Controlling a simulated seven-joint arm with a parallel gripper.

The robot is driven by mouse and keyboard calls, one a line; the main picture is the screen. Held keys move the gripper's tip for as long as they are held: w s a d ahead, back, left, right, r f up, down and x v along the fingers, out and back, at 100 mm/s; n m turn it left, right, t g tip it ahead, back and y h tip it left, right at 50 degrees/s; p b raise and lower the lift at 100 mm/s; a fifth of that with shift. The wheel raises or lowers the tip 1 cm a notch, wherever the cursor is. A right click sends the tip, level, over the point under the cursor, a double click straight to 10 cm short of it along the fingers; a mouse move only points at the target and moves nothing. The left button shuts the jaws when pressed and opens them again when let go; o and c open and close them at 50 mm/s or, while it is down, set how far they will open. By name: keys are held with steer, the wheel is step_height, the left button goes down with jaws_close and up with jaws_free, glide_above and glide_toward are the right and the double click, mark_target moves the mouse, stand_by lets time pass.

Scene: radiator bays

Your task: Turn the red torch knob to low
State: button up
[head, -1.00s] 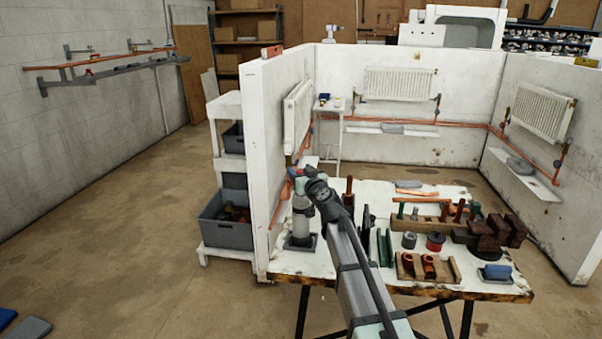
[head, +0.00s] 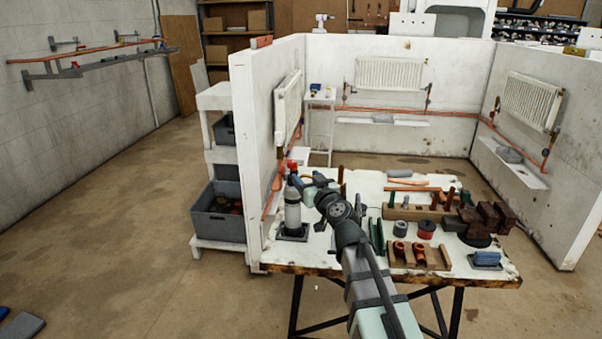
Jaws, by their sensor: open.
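The torch (head: 293,208) is a pale grey bottle standing upright on a dark base near the table's left end. Its red knob (head: 292,164) shows at the top. My gripper (head: 304,181) is just right of the torch's upper part, with its fingers pointing left toward it. The gripper is open, with nothing seen in it. It overlaps the torch's neck in the picture, and I cannot tell whether it touches. The knob's setting is too small to read.
A white partition wall (head: 255,150) rises close behind and left of the torch.

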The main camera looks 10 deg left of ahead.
steer(key=shift+s+d, duration=0.35)
steer(key=shift+s, duration=0.3)
steer(key=shift+d, duration=0.1)
steer(key=w+d+m+h, duration=0.1)
steer(key=w+d, duration=0.2)
steer(key=d, duration=0.2)
steer(key=w+d+m, duration=0.1)
steer(key=w+d, duration=0.2)
steer(key=d, duration=0.3)
steer(key=n+g+y, duration=0.5)
steer(key=n+y, duration=0.1)
steer(key=n, duration=0.1)
glide_toward(295, 164)
steer(key=x, duration=1.1)
steer(key=shift+w+a, duration=0.15)
steer(key=shift+w, duration=0.1)
steer(key=shift+c, duration=0.2)
